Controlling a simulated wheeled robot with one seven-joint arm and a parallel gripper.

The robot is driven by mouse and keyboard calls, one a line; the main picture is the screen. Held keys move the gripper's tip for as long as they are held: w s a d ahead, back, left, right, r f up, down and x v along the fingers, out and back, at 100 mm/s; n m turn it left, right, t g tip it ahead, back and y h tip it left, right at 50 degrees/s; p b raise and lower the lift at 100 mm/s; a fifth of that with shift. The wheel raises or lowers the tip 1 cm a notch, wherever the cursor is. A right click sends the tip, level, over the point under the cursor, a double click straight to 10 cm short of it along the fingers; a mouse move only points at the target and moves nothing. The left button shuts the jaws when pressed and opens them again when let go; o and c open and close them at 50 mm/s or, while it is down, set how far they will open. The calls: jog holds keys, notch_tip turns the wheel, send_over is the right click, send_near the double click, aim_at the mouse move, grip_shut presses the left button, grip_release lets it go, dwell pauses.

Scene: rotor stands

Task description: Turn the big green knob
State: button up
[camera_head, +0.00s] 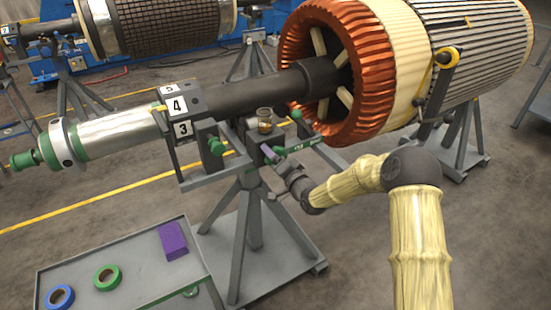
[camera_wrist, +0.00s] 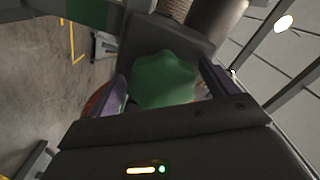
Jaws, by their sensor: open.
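The big green knob (camera_wrist: 165,80) has a lobed edge and fills the middle of the wrist view. My gripper (camera_wrist: 163,88) is open, with one purple-lined finger on each side of the knob. I cannot tell whether the fingers touch it. In the head view my gripper (camera_head: 271,151) is at the rotor stand's head, below the dark shaft. Green parts show beside its fingers there, but the knob is mostly hidden. Another green knob (camera_head: 215,146) is on the stand to the left, and a smaller one (camera_head: 296,114) is just above my gripper.
The copper-wound rotor (camera_head: 340,75) overhangs at the right. A grey tray table (camera_head: 130,270) at lower left holds tape rolls and a purple block (camera_head: 173,241). Floor is open at the lower right.

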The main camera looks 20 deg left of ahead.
jog(key=c, duration=1)
jog(key=shift+f+n+b, duration=0.1)
jog(key=shift+n+b, duration=0.2)
jog(key=shift+b, duration=0.05)
